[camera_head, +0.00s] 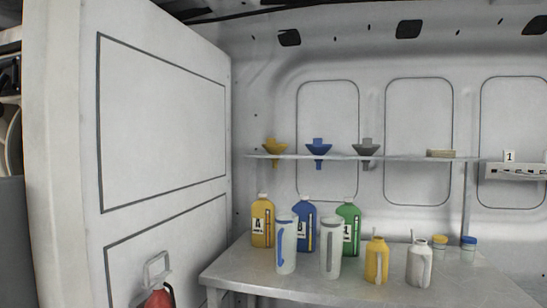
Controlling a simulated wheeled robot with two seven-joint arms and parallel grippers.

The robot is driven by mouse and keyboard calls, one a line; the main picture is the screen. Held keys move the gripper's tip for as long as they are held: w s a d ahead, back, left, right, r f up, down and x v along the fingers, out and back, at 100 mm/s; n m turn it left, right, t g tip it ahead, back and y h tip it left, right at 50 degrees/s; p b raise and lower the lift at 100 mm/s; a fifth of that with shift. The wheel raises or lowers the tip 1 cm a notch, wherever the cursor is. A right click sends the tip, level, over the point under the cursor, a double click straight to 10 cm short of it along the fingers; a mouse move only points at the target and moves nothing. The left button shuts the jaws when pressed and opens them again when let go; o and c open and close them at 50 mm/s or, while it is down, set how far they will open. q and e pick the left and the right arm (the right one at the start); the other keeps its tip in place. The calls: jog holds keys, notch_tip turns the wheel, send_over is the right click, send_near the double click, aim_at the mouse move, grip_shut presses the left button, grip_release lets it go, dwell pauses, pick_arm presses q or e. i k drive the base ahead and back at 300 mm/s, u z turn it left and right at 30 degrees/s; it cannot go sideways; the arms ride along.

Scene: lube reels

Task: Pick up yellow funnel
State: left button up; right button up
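The yellow funnel (273,147) sits in the thin shelf at the back wall, leftmost of three funnels. Its wide cup is above the shelf and its spout hangs below. A blue funnel (319,148) and a grey funnel (366,149) stand to its right on the same shelf. Neither of my grippers shows in the head view.
Below the shelf (405,157), a grey table (330,287) holds yellow, blue and green bottles, two pale jugs, a yellow can (376,262), a white can (419,265) and small jars. A white partition (160,125) stands at left. A red object (160,298) is at lower left.

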aim_at(272, 148)
jog(key=u, duration=3.65)
jog(key=k, duration=2.9)
jog(key=z, duration=1.6)
jog(key=i, duration=0.45)
jog(key=z, duration=0.3)
